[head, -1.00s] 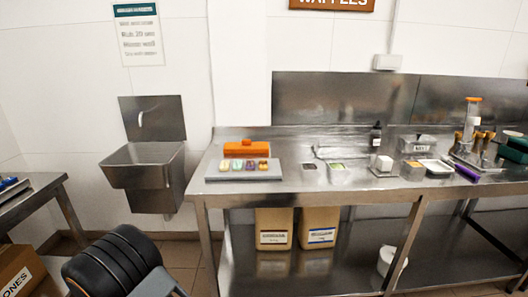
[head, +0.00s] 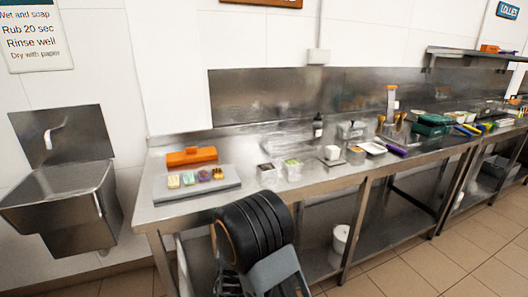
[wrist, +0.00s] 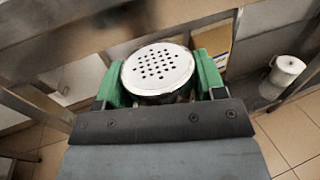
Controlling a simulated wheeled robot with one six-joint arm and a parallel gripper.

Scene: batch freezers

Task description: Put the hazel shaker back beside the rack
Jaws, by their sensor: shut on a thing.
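The shaker (wrist: 158,70), with a round white lid full of small holes, is in the wrist view. My gripper (wrist: 160,82) has its green fingers shut on either side of it. The shaker's lid faces the camera; its body is mostly hidden below the lid. In the head view my dark arm stands in front of the counter's near edge, and the shaker cannot be made out there. A metal rack (head: 399,134) with tan upright pieces seems to stand far along the counter, beside an orange-topped dispenser (head: 391,100); its details are too small to tell.
The steel counter (head: 200,212) carries a grey board (head: 160,193) with coloured blocks, an orange box (head: 191,156), clear tubs (head: 292,170), a dark bottle (head: 318,126) and a purple item (head: 397,150). A white bucket (head: 341,240) stands below. Tiled floor at right is open.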

